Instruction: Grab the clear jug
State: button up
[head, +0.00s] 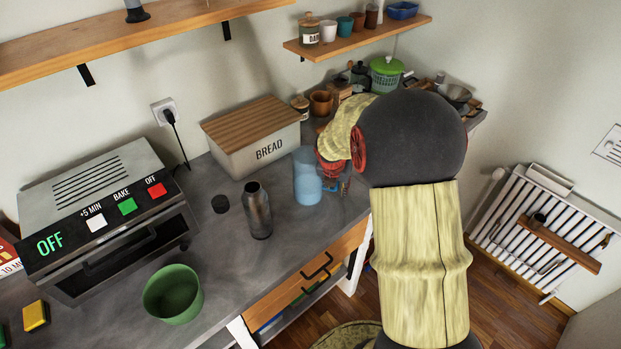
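The clear jug (306,178), a bluish see-through vessel, stands upright on the grey counter in front of the bread box. My gripper (334,182) is at the jug's right side, close to it, pointing down toward the counter. My own arm covers much of the gripper. I cannot tell whether the fingers touch the jug or how far apart they are. A small blue part shows between the jug and the gripper, and I cannot tell which it belongs to.
The bread box (255,138) is behind. A green bowl (173,294) and a toaster oven (105,215) are at left. Several pots and jars crowd the back right.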

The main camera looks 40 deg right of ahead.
jog(key=shift+x, duration=1)
jog(key=shift+r, duration=0.1)
jog(key=shift+c, duration=0.4)
jog(key=c, duration=0.7)
grip_shut()
